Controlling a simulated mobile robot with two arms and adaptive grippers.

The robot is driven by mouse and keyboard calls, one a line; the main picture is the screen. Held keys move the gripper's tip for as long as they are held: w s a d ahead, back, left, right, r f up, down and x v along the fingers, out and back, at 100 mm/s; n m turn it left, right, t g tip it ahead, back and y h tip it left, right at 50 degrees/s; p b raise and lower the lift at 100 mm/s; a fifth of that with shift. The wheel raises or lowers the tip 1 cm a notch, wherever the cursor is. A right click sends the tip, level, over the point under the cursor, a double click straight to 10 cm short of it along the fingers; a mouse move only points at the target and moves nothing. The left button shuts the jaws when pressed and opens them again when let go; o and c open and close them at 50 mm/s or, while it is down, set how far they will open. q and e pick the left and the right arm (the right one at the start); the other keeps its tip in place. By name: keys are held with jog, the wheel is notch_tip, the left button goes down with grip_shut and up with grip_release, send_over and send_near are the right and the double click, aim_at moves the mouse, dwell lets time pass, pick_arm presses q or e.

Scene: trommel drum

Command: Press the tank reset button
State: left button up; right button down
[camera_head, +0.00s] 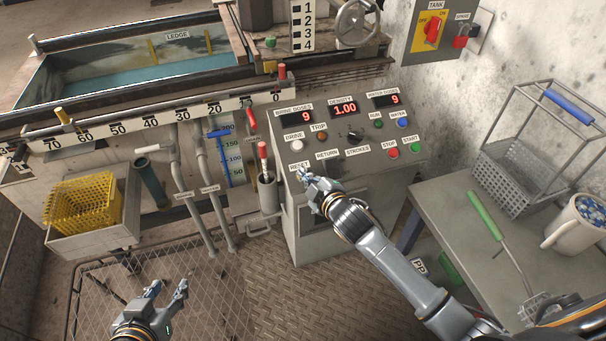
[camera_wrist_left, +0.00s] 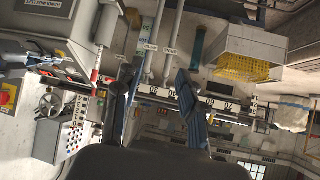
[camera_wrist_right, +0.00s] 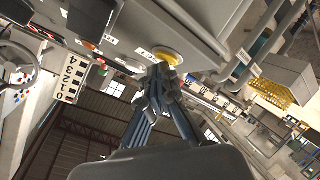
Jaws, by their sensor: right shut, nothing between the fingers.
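The grey control panel (camera_head: 345,135) has a RESET label (camera_head: 299,167) at its lower left edge. The button there is hidden behind my right gripper (camera_head: 306,174) in the head view. In the right wrist view a round yellow disc (camera_wrist_right: 172,50), partly hidden, sits on the grey housing beside a small white label. The closed fingertips of my right gripper (camera_wrist_right: 160,78) are right in front of it. I cannot tell whether they touch it. My left gripper (camera_head: 166,290) is open and empty, low over the floor grating; its spread fingers also show in the left wrist view (camera_wrist_left: 160,95).
The panel also carries a white button (camera_head: 296,146), start button (camera_head: 415,148) and stop button (camera_head: 393,153). A red-handled lever (camera_head: 264,165) stands just left of the panel. A yellow basket (camera_head: 83,202) is at the left. A side table (camera_head: 455,215) holds a wire basket and a bucket.

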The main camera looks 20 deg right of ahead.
pick_arm(q)
jog(key=shift+s, duration=0.1)
pick_arm(e)
jog(key=shift+s+r+p, duration=0.15)
jog(key=shift+r+p, duration=0.1)
jog(key=shift+p, duration=0.15)
jog(key=shift+s+r+p, duration=0.2)
jog(key=shift+r+p, duration=0.15)
jog(key=shift+p, duration=0.1)
pick_arm(q)
jog(key=s+a+f+g+y, duration=0.1)
jog(key=s+a+f+g, duration=0.2)
jog(key=s, duration=0.6)
jog(key=shift+s+a+f+g+y, duration=0.2)
jog(key=shift+s+f+g+y, duration=0.15)
jog(key=shift+f+g, duration=0.85)
pick_arm(e)
jog(key=shift+s+r, duration=0.1)
jog(key=shift+r, duration=0.05)
pick_arm(q)
jog(key=shift+r, duration=0.25)
